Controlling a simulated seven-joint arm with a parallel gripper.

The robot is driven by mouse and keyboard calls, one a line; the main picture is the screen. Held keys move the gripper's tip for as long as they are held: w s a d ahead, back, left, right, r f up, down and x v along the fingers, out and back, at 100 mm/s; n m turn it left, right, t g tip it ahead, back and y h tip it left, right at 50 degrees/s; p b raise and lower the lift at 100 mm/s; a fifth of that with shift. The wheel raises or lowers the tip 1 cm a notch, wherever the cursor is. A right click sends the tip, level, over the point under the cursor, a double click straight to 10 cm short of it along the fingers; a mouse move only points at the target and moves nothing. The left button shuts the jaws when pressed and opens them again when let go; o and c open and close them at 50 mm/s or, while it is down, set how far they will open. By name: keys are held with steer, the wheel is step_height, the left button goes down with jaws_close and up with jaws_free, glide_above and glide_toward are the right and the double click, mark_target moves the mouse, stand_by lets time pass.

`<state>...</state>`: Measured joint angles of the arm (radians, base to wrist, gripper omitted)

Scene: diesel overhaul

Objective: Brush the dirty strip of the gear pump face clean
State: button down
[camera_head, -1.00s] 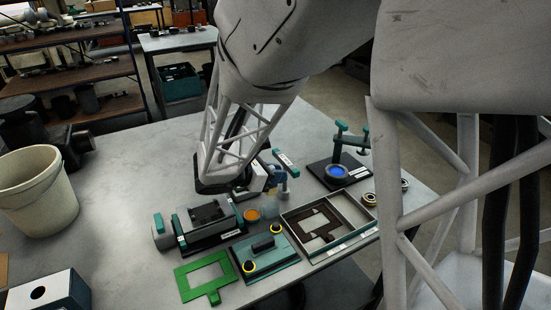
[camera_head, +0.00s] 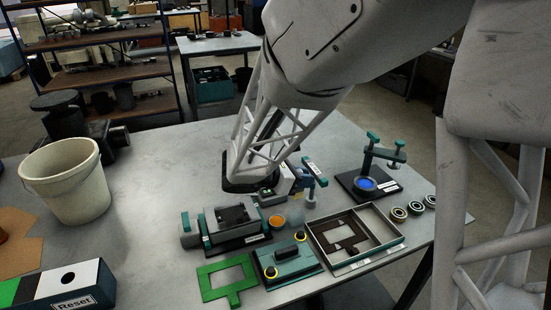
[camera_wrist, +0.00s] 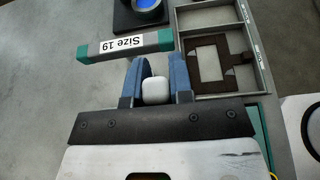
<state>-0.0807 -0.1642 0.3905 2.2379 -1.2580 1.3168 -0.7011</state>
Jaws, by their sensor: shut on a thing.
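A grey block with teal ends (camera_head: 238,222), which looks like the gear pump, stands on a dark base on the table. Its upper face has a dark patch (camera_head: 233,214); the dirt is too small to make out. My gripper (camera_wrist: 155,88) has its blue fingers shut on a small white rounded thing (camera_wrist: 155,91) in the wrist view. I cannot tell whether this is the brush, and bristles do not show.
A tray (camera_head: 387,242) with a brown gasket, a green gasket (camera_head: 215,292) and a teal plate with yellow rings (camera_head: 285,277) lie in front. A "Size 19" bar (camera_wrist: 125,45) and a stand with a blue disc (camera_head: 366,184) are behind. A bucket (camera_head: 62,185) stands left; the table's left middle is clear.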

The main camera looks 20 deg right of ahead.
steer(key=w+a+r, duration=0.1)
steer(key=a, duration=1.3)
steer(key=shift+r, duration=0.4)
steer(key=shift+w+a+f, duration=0.1)
steer(key=shift+f, duration=0.05)
steer(key=shift+f, duration=2.3)
steer(key=shift+f, duration=0.6)
steer(key=shift+a, duration=0.15)
steer(key=shift+a+r, duration=0.1)
steer(key=shift+a, duration=0.65)
steer(key=shift+a, duration=0.2)
steer(key=shift+a, duration=0.7)
